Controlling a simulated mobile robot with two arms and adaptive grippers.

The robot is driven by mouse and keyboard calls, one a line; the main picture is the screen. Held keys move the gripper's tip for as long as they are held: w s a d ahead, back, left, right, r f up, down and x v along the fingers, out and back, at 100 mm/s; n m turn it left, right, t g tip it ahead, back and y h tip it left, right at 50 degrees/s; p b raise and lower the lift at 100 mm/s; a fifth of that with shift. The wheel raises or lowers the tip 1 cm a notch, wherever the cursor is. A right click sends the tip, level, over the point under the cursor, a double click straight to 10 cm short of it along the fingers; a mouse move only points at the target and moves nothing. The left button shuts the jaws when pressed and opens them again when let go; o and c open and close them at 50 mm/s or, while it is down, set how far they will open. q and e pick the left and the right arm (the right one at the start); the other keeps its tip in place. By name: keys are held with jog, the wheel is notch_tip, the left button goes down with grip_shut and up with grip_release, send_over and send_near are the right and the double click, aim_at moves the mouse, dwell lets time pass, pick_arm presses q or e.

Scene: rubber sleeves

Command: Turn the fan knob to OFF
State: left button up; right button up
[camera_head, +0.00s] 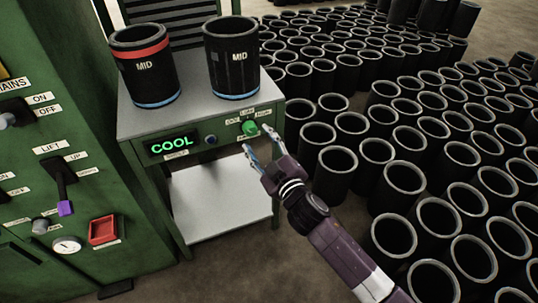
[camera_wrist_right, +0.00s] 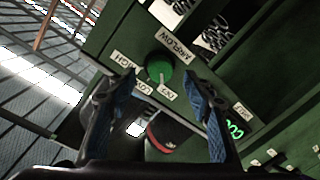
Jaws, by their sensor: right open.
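The green fan knob (camera_head: 250,128) is on the front face of a small green stand, at its right end, with small labels around it. It also shows in the right wrist view (camera_wrist_right: 159,67), where a label reading AIRFLOW sits beside it and one pointing mark is too blurred to read. My right gripper (camera_head: 257,139) is open and empty, just in front of the knob and apart from it. In the right wrist view its blue finger pads (camera_wrist_right: 163,96) frame the space below the knob. A display reading COOL (camera_head: 173,144) glows green at the stand's left. My left gripper is not in view.
Two black sleeves marked MID (camera_head: 145,80) (camera_head: 232,70) stand on the stand's grey top (camera_head: 185,118). A dark button (camera_head: 211,140) sits between display and knob. A green control cabinet (camera_head: 90,100) is at left. Many black sleeves (camera_head: 330,160) crowd the floor at right.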

jog(key=v, duration=0.7)
jog(key=shift+s, duration=0.25)
jog(key=shift+d, duration=0.2)
